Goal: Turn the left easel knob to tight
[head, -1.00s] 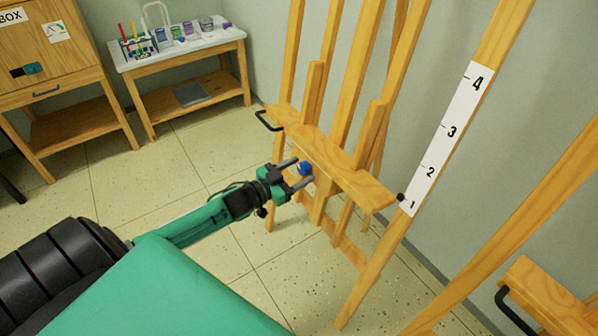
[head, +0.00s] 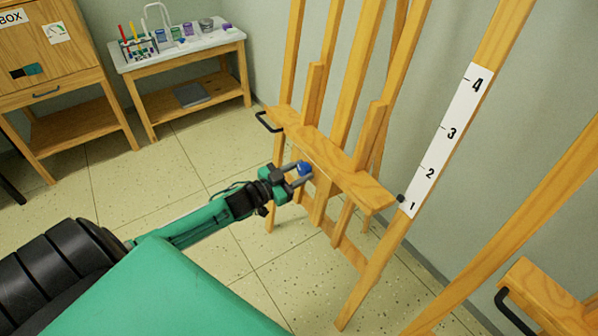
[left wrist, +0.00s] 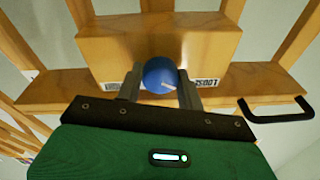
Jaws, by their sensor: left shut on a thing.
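The blue easel knob (head: 305,168) is on the front of the left easel, below its wooden ledge (head: 345,180). My left gripper (head: 301,174) is shut on the knob, with one finger on each side of it. In the left wrist view the round blue knob (left wrist: 160,75) sits between the fingertips, in front of the wooden block (left wrist: 200,45). A short pale mark shows on the knob's face, pointing to the lower right. My right gripper is not in view.
A black handle (head: 268,122) sticks out at the ledge's left end. A numbered white scale (head: 440,140) runs up the easel's right leg. A second easel (head: 550,300) stands at the lower right. A side table (head: 180,58) with art supplies stands behind. Floor to the left is clear.

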